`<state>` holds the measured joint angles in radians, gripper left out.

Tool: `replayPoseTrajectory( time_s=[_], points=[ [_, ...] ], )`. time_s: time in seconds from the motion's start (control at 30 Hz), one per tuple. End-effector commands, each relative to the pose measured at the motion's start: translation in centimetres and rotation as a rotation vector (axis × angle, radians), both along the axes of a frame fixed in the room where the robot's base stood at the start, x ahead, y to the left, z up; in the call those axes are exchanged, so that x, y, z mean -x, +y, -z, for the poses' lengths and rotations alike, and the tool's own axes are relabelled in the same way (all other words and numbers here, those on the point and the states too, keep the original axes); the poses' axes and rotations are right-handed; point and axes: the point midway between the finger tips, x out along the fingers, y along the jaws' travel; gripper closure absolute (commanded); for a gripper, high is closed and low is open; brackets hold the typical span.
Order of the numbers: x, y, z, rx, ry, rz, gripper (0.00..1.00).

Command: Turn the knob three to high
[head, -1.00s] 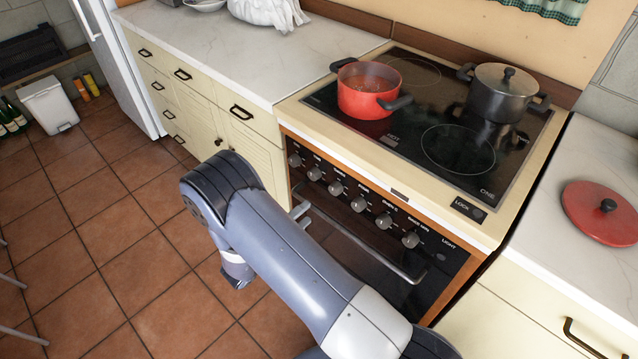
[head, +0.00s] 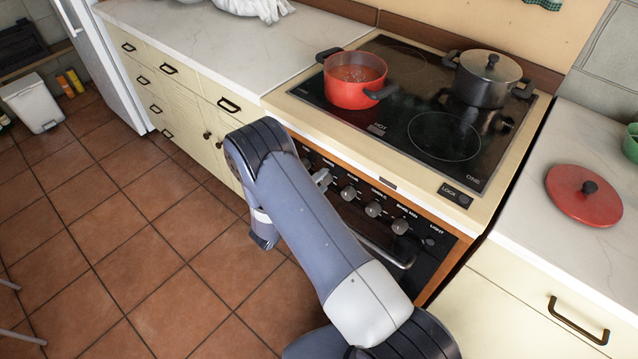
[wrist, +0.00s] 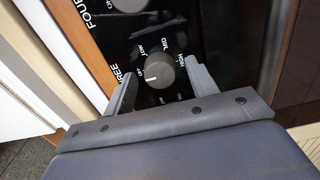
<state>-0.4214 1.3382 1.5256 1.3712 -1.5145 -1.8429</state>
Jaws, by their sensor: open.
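Knob three (wrist: 160,71) is a round grey knob on the black panel, labelled "THREE" in the wrist view. Its white mark points towards the "OFF" label, with low, mid and high labels around it. My gripper (wrist: 158,76) is open, with one finger on each side of the knob. Whether either finger touches it I cannot tell. In the head view my gripper (head: 322,179) is at the row of knobs on the stove front (head: 425,240), and my arm hides part of that row.
Knob four (wrist: 129,4) sits close by at the top of the wrist view. A red pot (head: 354,88) and a dark lidded pot (head: 485,82) stand on the cooktop. The oven handle (head: 385,248) runs below the knobs. A red lid (head: 583,196) lies on the right counter.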

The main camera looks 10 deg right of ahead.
Motion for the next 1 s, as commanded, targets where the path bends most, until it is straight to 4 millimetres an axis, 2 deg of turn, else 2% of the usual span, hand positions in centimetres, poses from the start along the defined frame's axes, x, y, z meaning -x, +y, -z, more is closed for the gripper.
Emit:
replayPoseTrajectory(
  time_s=[0.1,0.63,1.0],
  points=[
    [0.01,0.01,0.02,0.000,0.000,0.000,0.45],
    [0.02,0.02,0.02,-0.001,0.001,0.000,0.89],
    [0.01,0.03,0.25,-0.035,-0.046,0.000,0.90]
  ],
)
